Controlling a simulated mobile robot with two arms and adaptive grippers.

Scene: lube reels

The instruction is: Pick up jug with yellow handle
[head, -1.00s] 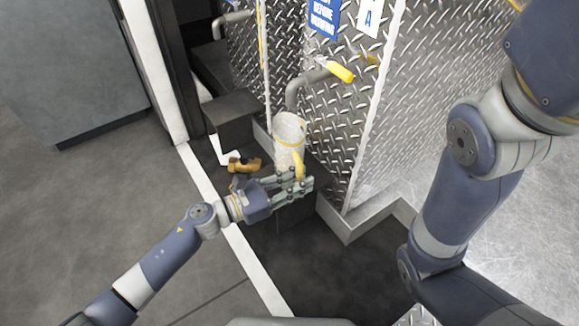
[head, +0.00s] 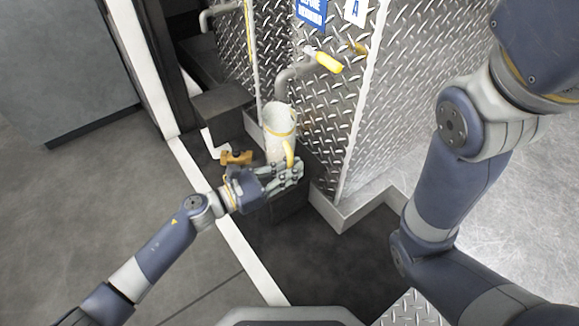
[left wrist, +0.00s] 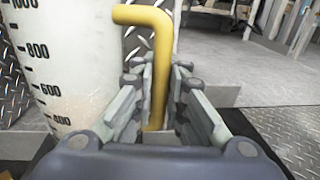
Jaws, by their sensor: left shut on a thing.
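The jug (head: 279,122) is a whitish, translucent container with a yellow band near its rim and a yellow handle (head: 289,153). It stands upright below a metal spout, by the diamond-plate cabinet. My left gripper (head: 292,172) is at the handle, on the near side of the jug. In the left wrist view the yellow handle (left wrist: 157,62) runs down between the two fingers, which are shut on it. The jug's measuring marks (left wrist: 40,68) show at the left there. The jug's base is hidden by my gripper in the head view. My right gripper is out of view.
A bent pipe spout (head: 290,78) with a yellow lever (head: 328,62) sticks out above the jug. The diamond-plate cabinet (head: 340,125) rises close on the right. A dark ledge (head: 222,103) and an orange-brown fitting (head: 236,157) are to the left.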

